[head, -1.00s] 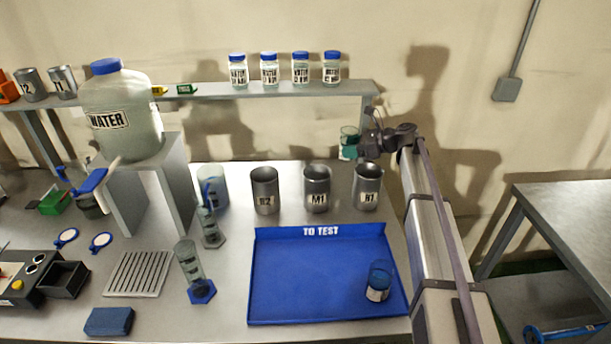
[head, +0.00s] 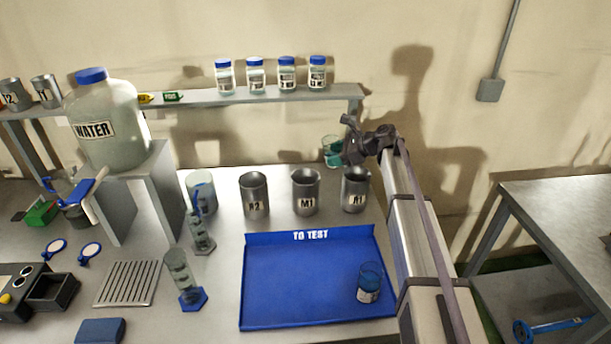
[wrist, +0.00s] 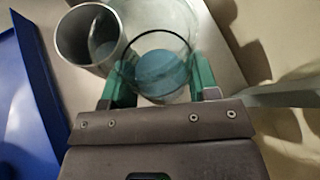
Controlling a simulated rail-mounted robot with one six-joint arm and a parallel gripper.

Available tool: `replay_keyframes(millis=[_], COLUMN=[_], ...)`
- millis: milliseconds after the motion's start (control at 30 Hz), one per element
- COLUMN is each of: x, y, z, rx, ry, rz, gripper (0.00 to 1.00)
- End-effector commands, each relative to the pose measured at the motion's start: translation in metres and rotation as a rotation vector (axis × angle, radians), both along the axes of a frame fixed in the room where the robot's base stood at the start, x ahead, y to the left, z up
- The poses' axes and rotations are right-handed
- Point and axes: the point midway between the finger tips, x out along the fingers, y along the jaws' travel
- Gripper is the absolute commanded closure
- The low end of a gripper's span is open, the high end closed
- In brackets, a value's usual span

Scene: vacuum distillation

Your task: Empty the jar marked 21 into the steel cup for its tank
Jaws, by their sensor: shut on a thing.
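My gripper (head: 347,150) is shut on a clear glass jar (head: 331,152) with blue-green liquid. In the wrist view the green fingers grip the jar (wrist: 157,68) on both sides, and the liquid lies at its bottom. No number is readable on the jar. Three steel cups stand in a row, marked R2 (head: 254,196), M1 (head: 305,193) and R1 (head: 355,191). The held jar is behind and above the R1 cup, a little to its left in the head view. A steel cup (wrist: 88,38) is close beside the jar in the wrist view; its label is hidden there.
Several blue-capped bottles (head: 287,73) stand on the shelf (head: 200,101). Measuring cylinders (head: 183,275) and a large WATER container (head: 104,115) are on the left.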

Motion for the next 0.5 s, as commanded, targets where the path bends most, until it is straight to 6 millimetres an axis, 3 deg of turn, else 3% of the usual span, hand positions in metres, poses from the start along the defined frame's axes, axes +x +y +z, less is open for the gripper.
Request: replay_keyframes(millis=[500], x=[-0.011], y=[0.011], z=[-0.011], rx=[-0.192], ry=[-0.170], rz=[0.001], gripper=[0.73])
